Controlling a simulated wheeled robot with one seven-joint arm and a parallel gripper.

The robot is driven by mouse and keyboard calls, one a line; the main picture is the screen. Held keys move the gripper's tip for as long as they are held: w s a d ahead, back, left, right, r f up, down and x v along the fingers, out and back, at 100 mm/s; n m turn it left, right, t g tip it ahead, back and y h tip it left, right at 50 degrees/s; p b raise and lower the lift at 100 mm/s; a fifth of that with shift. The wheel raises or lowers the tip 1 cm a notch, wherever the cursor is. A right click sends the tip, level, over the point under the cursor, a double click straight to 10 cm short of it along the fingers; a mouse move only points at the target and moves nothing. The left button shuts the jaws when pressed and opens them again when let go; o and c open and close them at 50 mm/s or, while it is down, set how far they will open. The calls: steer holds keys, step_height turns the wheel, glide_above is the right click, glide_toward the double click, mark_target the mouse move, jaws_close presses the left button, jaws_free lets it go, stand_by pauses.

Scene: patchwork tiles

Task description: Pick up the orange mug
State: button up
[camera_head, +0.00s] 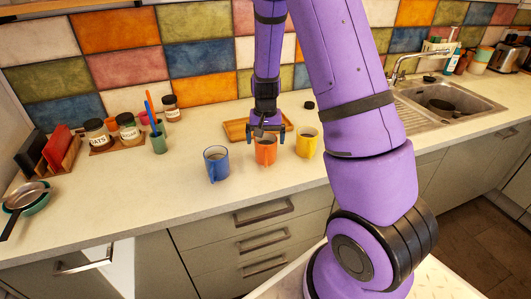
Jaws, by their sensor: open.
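The orange mug (265,153) stands upright on the pale countertop (110,205), near its front edge. A blue mug (217,164) stands to its left and a yellow mug (307,143) to its right, both apart from it. My gripper (265,133) points down from above, open, with its fingertips at the orange mug's rim. The fingers partly cover the back of the rim. I cannot tell whether they touch the mug. The handle of the orange mug is hard to make out.
A wooden tray (236,131) lies just behind the mugs. A green cup with utensils (159,142), labelled jars (128,128) and a pan (25,197) are at the left. The sink (440,106) is at the right. The counter front left of the blue mug is clear.

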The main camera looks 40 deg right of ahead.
step_height(320, 180, down, 5)
steer(key=shift+w+d+f, duration=0.1)
steer(key=shift+d, duration=0.05)
steer(key=c, duration=1.1)
steer(key=shift+c, duration=0.2)
steer(key=shift+r, duration=0.3)
